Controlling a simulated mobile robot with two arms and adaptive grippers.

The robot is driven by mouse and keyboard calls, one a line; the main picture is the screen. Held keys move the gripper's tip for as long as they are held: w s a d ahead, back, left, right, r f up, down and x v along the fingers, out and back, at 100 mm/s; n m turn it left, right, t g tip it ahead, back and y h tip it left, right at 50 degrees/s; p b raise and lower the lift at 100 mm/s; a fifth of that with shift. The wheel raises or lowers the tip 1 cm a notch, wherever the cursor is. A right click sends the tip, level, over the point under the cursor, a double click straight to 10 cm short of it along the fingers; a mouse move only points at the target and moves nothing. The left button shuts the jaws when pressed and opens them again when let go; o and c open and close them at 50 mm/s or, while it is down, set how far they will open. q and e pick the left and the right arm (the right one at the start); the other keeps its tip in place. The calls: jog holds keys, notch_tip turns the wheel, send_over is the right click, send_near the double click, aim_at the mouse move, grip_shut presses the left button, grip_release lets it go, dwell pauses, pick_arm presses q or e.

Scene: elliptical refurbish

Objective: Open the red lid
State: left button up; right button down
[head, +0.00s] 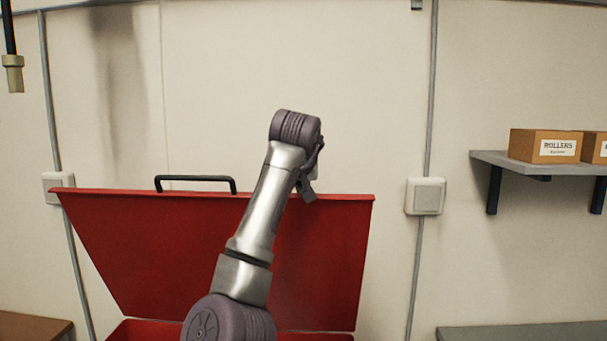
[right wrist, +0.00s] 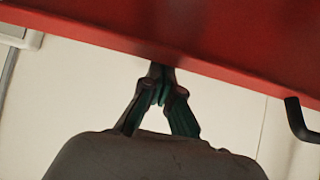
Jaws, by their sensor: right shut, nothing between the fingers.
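The red lid (head: 150,235) stands raised and tilted back against the wall side in the head view, with the red box rim (head: 140,330) below it. A black handle (head: 195,179) sits on the lid's top edge, left of my right arm. My right gripper (head: 307,190) is by the lid's top edge, right of the handle, mostly hidden behind my wrist. In the right wrist view the gripper (right wrist: 160,75) is shut and empty, its fingertips close to the red lid's edge (right wrist: 220,72); I cannot tell if they touch. The handle (right wrist: 298,120) is apart at the right. My left gripper is out of view.
A wall shelf (head: 540,165) with cardboard boxes (head: 545,146) is at the right. A grey surface (head: 520,332) is at the lower right and a brown one (head: 30,327) at the lower left. Switch boxes and conduits run on the wall behind.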

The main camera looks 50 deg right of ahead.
jog(key=shift+w+d+r+p, duration=0.75)
jog(key=shift+d+r+p, duration=0.15)
jog(key=shift+p, duration=0.25)
jog(key=shift+s+r+b, duration=0.1)
jog(key=shift+r+b, duration=0.25)
jog(key=shift+b, duration=0.55)
pick_arm(q)
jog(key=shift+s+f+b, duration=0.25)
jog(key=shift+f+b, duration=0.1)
jog(key=shift+b, duration=0.6)
pick_arm(e)
jog(key=d+r+v, duration=0.1)
jog(key=v, duration=0.7)
jog(key=shift+w+r, duration=0.25)
jog(key=shift+w, duration=0.05)
jog(key=shift+a, duration=0.1)
